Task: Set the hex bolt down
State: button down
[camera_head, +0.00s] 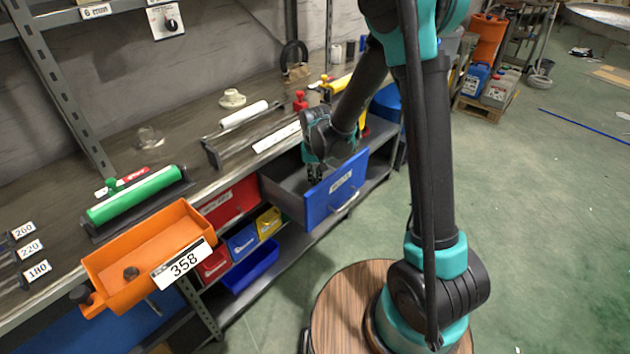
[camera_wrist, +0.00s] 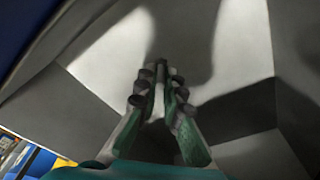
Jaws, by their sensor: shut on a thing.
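My gripper (camera_head: 314,176) reaches down into an open grey drawer with a blue front (camera_head: 338,190), under the workbench. In the wrist view my gripper (camera_wrist: 162,88) has its two green-backed fingers close together, shut on a small dark piece, the hex bolt (camera_wrist: 161,70), at the tips. Most of the bolt is hidden by the fingers. The pale grey drawer floor (camera_wrist: 235,45) and walls surround the fingers. I cannot tell whether the bolt touches the floor. In the head view the bolt is hidden.
A green roller (camera_head: 133,194) lies on the bench. Red, blue and yellow bins (camera_head: 243,241) sit below.

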jog(key=shift+f, duration=0.6)
jog(key=shift+f, duration=0.15)
jog(key=c, duration=1.7)
grip_release()
jog(key=r, duration=0.4)
jog(key=s+r, duration=0.1)
jog(key=r, duration=0.7)
jog(key=shift+s+d+r, duration=0.15)
jog(key=shift+s, duration=0.25)
